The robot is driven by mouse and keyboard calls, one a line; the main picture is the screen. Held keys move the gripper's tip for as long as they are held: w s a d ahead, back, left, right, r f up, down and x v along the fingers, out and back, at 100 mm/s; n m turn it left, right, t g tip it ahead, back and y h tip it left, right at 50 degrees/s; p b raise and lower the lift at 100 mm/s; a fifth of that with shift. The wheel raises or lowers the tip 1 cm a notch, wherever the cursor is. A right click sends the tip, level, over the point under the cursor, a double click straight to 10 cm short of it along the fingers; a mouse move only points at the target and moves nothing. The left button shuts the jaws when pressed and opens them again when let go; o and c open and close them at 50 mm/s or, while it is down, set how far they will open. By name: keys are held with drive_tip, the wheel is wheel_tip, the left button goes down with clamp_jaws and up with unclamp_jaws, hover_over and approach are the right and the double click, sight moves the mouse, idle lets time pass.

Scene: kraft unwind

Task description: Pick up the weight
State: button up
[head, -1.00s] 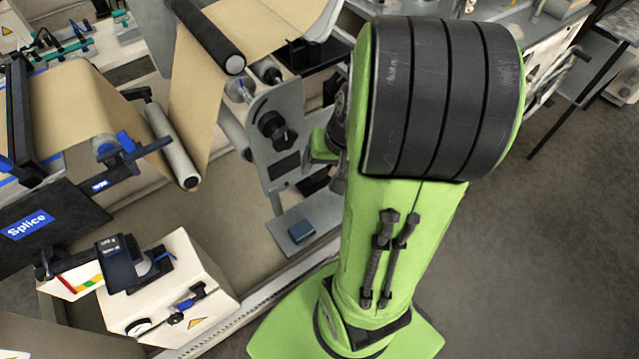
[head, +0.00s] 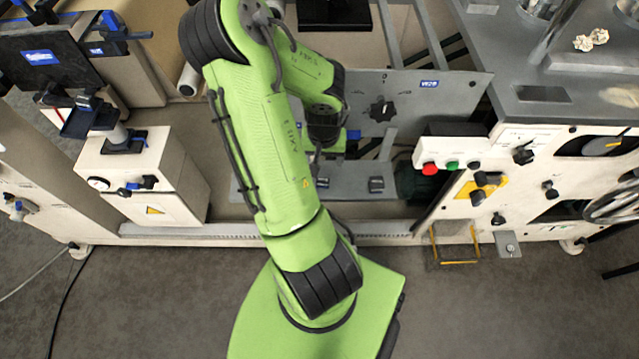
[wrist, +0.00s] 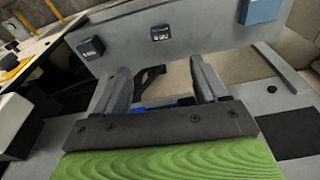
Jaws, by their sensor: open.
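My gripper (wrist: 160,66) is open in the wrist view, with its two grey fingers apart and nothing held between them. Beyond the fingers is a grey plate (wrist: 205,36) carrying a small dark block (wrist: 90,48), a smaller dark piece (wrist: 160,33) and a blue block (wrist: 262,10). I cannot tell for sure which of these is the weight. The gripper itself is mostly hidden by my arm there.
A grey upright panel with a black knob (head: 381,110) stands behind the shelf. A control box with red and green buttons (head: 440,166) is to the right, a white box (head: 150,180) to the left.

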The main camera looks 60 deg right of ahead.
sight(323, 180)
drive_tip(key=f+b, duration=0.1)
drive_tip(key=f, duration=0.2)
drive_tip(key=d+f+b, duration=0.1)
drive_tip(key=f, duration=0.3)
drive_tip(key=w+f+b, duration=0.1)
drive_tip(key=f+b, duration=0.1)
drive_tip(key=f, duration=0.2)
drive_tip(key=shift+d, duration=0.2)
drive_tip(key=f+b, duration=0.1)
drive_tip(key=f, duration=0.1)
drive_tip(key=d+f+b, duration=0.1)
drive_tip(key=f, duration=0.1)
drive_tip(key=shift+w+f, duration=0.15)
drive_tip(key=shift+f, duration=0.2)
drive_tip(key=shift+r, duration=0.1)
drive_tip(key=c, duration=1.3)
drive_tip(key=shift+o, duration=0.2)
drive_tip(key=shift+r, duration=0.15)
